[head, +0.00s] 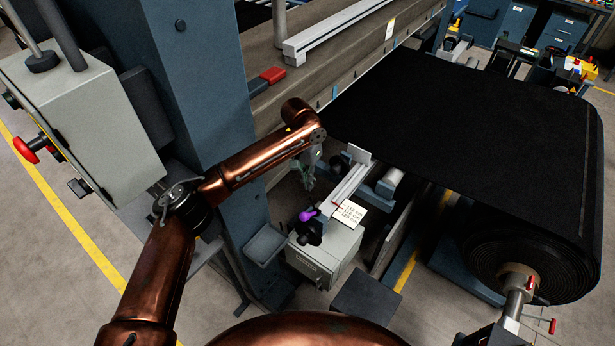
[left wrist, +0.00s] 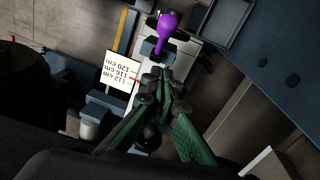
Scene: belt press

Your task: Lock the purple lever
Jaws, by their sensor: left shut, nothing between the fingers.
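The purple lever (head: 308,214) stands on a black pivot on top of a grey cabinet (head: 330,250), beside the press column. In the left wrist view the purple lever (left wrist: 167,28) is near the top, beyond my fingertips. My left gripper (head: 308,178), with green fingers, hangs above the lever, apart from it. In the left wrist view the fingers of my left gripper (left wrist: 160,76) come together with nothing between them. My right gripper is not in view.
A white card with lengths (head: 348,213) sits beside the lever. A metal rail (head: 348,182) runs close to the gripper. A blue column (head: 210,120) stands at left, a control box (head: 85,120) beyond it. The black belt roll (head: 530,240) fills the right.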

